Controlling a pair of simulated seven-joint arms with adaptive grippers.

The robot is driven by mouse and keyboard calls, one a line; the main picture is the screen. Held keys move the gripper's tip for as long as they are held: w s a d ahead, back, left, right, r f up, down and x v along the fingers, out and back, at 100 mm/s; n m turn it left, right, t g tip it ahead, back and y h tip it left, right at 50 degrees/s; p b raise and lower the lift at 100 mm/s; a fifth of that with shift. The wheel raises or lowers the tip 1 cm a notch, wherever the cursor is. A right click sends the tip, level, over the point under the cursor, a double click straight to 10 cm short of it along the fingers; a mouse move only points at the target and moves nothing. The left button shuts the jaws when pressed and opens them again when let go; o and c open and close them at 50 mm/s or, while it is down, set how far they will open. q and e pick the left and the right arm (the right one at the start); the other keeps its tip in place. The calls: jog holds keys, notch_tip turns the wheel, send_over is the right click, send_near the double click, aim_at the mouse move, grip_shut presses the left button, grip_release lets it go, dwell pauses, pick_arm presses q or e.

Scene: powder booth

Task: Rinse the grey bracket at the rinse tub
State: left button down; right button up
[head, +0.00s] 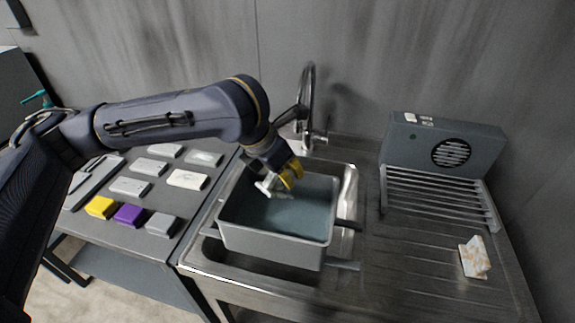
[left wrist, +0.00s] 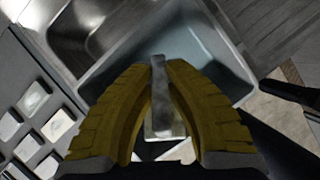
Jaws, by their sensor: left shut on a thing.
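My left gripper (head: 290,175) has yellow fingers and is shut on the grey bracket (head: 268,187), a pale piece. It holds the bracket over the back left part of the rinse tub (head: 275,245), a grey rectangular tub set in the steel sink. The bracket's lower end is inside the tub's outline; I cannot tell how deep. In the left wrist view the bracket (left wrist: 164,112) stands between the yellow fingers (left wrist: 165,95), with the tub (left wrist: 225,75) behind it. My right gripper is not in view.
A chrome faucet (head: 308,100) stands behind the tub. A slatted rack (head: 435,197) and a fan box (head: 440,143) are at the right. A speckled piece (head: 474,258) lies on the drainboard. Yellow (head: 101,207), purple (head: 130,215) and several grey blocks cover the left table.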

aim_at(287, 170)
pick_arm(q)
jog(key=shift+f, duration=5.4)
jog(key=shift+f, duration=0.1)
jog(key=shift+r, duration=7.4)
jog(key=shift+r, duration=0.1)
jog(key=shift+r, duration=1.9)
